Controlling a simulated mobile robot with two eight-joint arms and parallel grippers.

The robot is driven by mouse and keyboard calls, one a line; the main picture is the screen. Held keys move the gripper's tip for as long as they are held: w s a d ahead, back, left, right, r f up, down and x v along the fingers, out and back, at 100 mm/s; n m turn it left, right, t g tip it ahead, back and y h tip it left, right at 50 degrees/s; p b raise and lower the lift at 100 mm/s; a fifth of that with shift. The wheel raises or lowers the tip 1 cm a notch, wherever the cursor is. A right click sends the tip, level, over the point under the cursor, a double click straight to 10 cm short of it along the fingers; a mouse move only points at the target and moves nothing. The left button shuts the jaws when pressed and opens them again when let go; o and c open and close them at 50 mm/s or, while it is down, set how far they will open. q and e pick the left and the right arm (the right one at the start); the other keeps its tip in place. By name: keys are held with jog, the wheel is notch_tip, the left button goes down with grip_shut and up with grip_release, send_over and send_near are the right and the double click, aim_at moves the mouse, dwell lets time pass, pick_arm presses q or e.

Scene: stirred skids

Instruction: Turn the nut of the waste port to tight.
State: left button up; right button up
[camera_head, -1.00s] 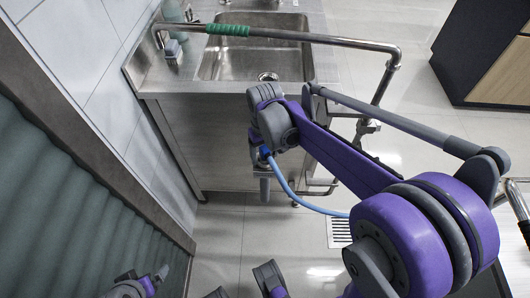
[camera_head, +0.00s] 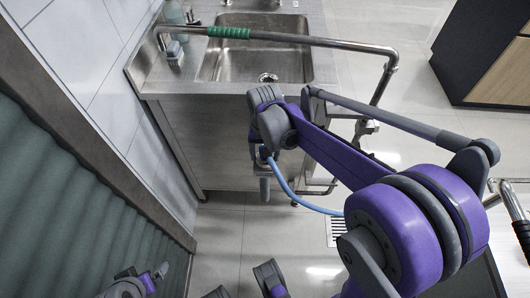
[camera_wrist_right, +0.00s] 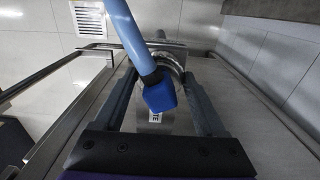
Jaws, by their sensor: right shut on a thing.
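In the right wrist view, a blue hose (camera_wrist_right: 127,30) ends in a blue fitting (camera_wrist_right: 160,95). A ribbed metal nut (camera_wrist_right: 171,66) of the port sits behind it. A partly hidden label (camera_wrist_right: 155,117) shows below the fitting. My right gripper (camera_wrist_right: 163,72) has one finger on either side of the nut and is shut on it. In the head view, my right gripper (camera_head: 262,157) points down in front of the sink cabinet, and my wrist hides most of the port. My left gripper (camera_head: 146,281) is low at the left, and its jaw opening is unclear.
The steel sink (camera_head: 257,62) stands above the cabinet (camera_head: 215,130). A metal rail with a green band (camera_head: 229,32) crosses over it. A tiled wall and a corrugated green surface (camera_head: 70,210) close the left side.

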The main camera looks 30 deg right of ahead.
jog(key=shift+m+p, duration=0.35)
jog(key=shift+m, duration=4.15)
jog(key=shift+m+p, duration=0.4)
jog(key=shift+m, duration=4.4)
jog(key=o, duration=1.3)
jog(key=shift+r, duration=0.1)
notch_tip(320, 180, up, 11)
jog(key=shift+f+p, duration=0.15)
jog(key=shift+p, duration=1)
